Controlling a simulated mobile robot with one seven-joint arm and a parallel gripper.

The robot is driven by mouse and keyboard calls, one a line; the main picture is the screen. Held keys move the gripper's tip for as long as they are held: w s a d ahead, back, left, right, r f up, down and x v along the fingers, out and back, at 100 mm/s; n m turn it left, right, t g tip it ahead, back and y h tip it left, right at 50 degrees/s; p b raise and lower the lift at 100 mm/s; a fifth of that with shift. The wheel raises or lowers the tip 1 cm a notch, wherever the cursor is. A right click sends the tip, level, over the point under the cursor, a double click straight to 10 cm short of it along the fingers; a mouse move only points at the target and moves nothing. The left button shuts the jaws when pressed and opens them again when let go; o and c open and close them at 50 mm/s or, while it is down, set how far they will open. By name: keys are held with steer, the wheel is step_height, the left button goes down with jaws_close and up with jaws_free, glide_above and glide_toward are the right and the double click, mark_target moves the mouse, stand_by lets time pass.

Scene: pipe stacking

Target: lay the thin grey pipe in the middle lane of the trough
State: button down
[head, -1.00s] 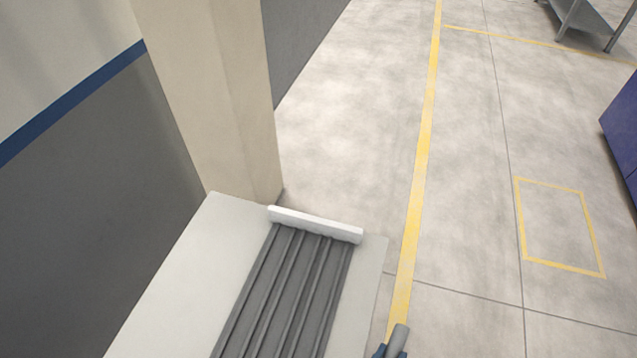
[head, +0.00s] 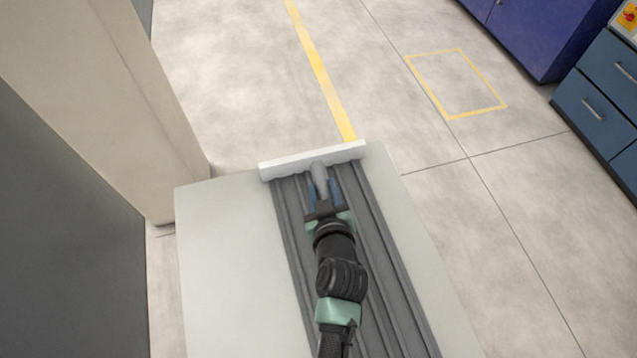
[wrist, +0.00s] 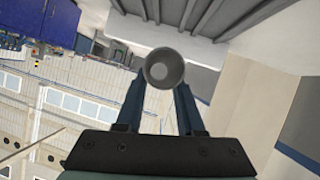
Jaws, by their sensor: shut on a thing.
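The thin grey pipe (head: 319,177) is held in my gripper (head: 323,196). In the head view its far end points toward the white end stop and it lies over the middle of the trough, roughly along the lanes. In the wrist view the pipe (wrist: 164,68) shows end-on as a hollow round mouth between the two blue fingers of my gripper (wrist: 163,95). The grey ridged trough (head: 385,255) lies on a pale table. My arm covers much of its middle lane. I cannot tell whether the pipe touches the lane floor.
A white end stop (head: 312,160) closes the trough's far end. The pale table top (head: 225,270) is bare to the left of the trough. A beige pillar (head: 110,100) stands close at the left. Blue drawers (head: 600,100) stand far right.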

mark_target(323, 165)
steer(key=w, duration=0.2)
steer(key=w+r+n+y+b, duration=0.1)
steer(key=shift+d+r, duration=0.1)
steer(key=shift+d, duration=0.15)
step_height(323, 165, down, 9)
steer(key=b, duration=0.8)
steer(key=shift+f, duration=0.2)
steer(key=shift+c, duration=2.2)
jaws_free()
steer(key=v, duration=1.3)
steer(key=shift+p, duration=0.35)
